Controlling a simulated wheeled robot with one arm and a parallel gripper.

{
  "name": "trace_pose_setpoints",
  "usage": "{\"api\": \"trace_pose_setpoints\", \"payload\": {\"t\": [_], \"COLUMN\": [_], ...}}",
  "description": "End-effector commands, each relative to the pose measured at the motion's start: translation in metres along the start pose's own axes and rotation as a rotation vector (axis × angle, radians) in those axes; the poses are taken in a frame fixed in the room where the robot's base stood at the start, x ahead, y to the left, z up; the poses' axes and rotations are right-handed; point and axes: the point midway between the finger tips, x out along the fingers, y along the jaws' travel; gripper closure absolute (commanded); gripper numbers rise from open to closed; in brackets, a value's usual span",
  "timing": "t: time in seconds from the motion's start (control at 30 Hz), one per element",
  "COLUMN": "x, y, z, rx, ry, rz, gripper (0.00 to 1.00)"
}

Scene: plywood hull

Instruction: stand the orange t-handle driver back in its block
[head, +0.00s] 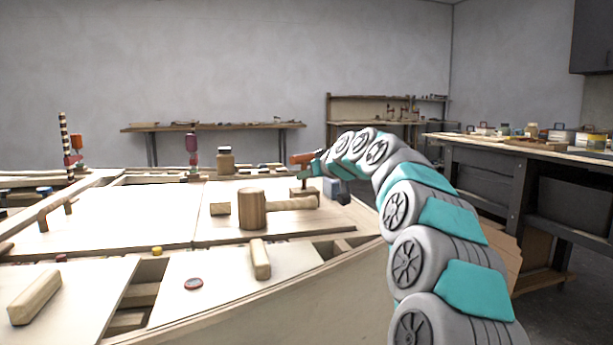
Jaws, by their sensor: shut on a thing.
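The orange t-handle driver (302,158) is in the head view, at the far end of the plywood panel, with its orange handle uppermost. My gripper (314,166) reaches it from the right and is shut on it. A small wooden block (303,192) is directly below the driver in the picture. The driver's shaft is thin and small here, and I cannot tell whether its tip is in the block or above it. My gripper's fingers are partly hidden by the wrist.
A wooden mallet (252,210) lies in front of the block, its handle pointing right. A brown jar (225,161) and a red clamp (192,148) stand to the left. Open slots cut the near panels.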

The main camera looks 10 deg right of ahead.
Motion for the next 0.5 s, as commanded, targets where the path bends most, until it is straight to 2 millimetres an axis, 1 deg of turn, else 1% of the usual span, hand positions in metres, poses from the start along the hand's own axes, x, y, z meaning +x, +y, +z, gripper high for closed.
{"api": "trace_pose_setpoints", "payload": {"t": [0.33,0.37,0.5], "x": [0.0024,0.0023,0.0021], "y": [-0.0001,-0.0001,0.0], "z": [0.0065,0.006,0.0056], "rx": [0.0,0.0,0.0], "ry": [0.0,0.0,0.0], "rz": [0.0,0.0,0.0], "gripper": [1.0,0.85,0.7]}}
